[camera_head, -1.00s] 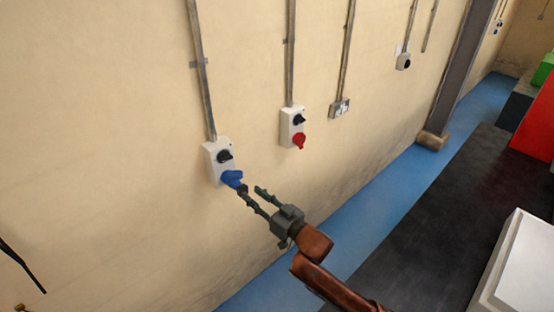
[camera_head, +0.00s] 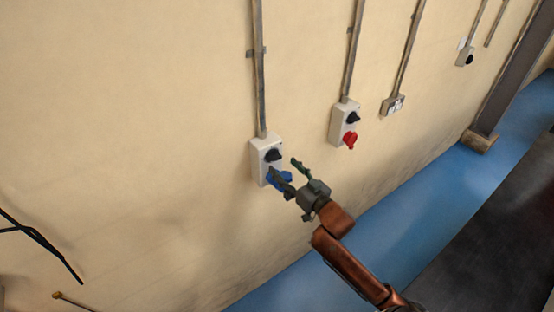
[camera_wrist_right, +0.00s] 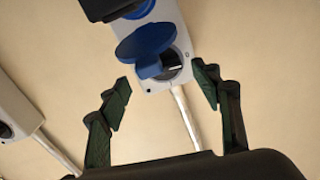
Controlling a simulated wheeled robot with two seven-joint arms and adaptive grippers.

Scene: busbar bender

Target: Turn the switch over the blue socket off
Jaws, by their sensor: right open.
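The white switch box (camera_head: 259,163) with the blue socket (camera_head: 285,180) is on the wall. Its black rotary switch (camera_head: 273,155) sits above the socket. My right gripper (camera_head: 283,167) is open and empty in front of this box, with one finger overlapping the socket. In the right wrist view the box appears upside down. The blue lid (camera_wrist_right: 147,41) covers part of the dark switch (camera_wrist_right: 174,68), which has a white mark. The open right gripper (camera_wrist_right: 160,78) has its fingertips on either side of the switch and lid, with no clear contact. My left gripper is not in view.
A similar box with a black switch (camera_head: 352,117) and a red socket (camera_head: 349,140) hangs to the right. Beyond it is a small wall outlet (camera_head: 393,105). Conduits (camera_head: 259,70) run up the wall. A dark thin object (camera_head: 45,243) is at lower left. The blue floor strip (camera_head: 400,205) looks clear.

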